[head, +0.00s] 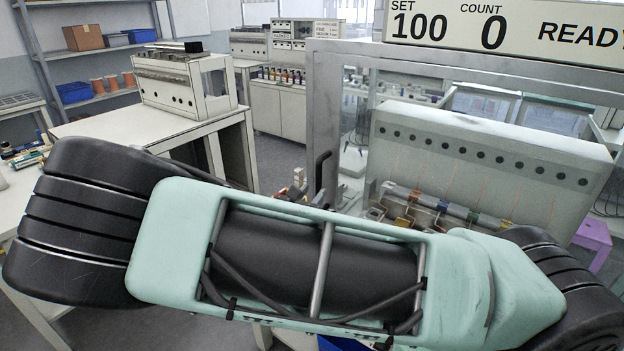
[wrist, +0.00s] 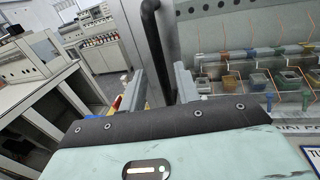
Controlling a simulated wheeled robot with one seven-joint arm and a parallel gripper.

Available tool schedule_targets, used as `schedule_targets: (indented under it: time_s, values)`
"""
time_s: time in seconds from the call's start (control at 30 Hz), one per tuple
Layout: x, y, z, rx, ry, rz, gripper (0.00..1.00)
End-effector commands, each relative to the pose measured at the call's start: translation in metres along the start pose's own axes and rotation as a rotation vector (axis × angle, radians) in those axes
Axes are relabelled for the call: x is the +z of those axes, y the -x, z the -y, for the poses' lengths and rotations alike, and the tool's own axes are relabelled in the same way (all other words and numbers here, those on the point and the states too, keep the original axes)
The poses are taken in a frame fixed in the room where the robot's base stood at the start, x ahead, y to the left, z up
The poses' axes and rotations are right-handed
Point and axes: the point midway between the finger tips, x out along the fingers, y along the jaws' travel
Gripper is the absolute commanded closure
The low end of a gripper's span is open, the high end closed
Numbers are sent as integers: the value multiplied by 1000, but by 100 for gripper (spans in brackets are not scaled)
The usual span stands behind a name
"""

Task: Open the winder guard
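The winder guard (head: 322,100) is a grey frame with what looks like a clear pane, standing across the front of the pale winder (head: 490,150). It looks closed. Its black upright handle (head: 321,172) shows just above my arm in the head view. In the wrist view the handle (wrist: 153,50) runs down between the two grey fingers of my gripper (wrist: 158,88). The fingers are apart, with visible space beside the handle; I cannot tell if either touches it. My arm hides most of the gripper and the guard's lower part in the head view.
A sign (head: 500,28) above reads SET 100, COUNT 0, READY. Coloured spools and coils (head: 440,208) sit in the winder. A white bench (head: 150,130) with a machine (head: 185,80) stands at left. A purple stool (head: 593,240) is at right. Open floor lies between bench and winder.

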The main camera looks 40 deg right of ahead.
Motion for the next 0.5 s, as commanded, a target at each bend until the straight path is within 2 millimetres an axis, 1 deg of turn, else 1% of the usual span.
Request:
schedule_targets:
  time_s: [0.03,0.2,0.33,0.5]
  values:
    - [3,-10,1,-4,2,3,68]
    - [2,-34,1,-3,0,1,68]
    - [1,-44,0,-1,1,1,68]
    - [0,-47,0,-1,-1,0,68]
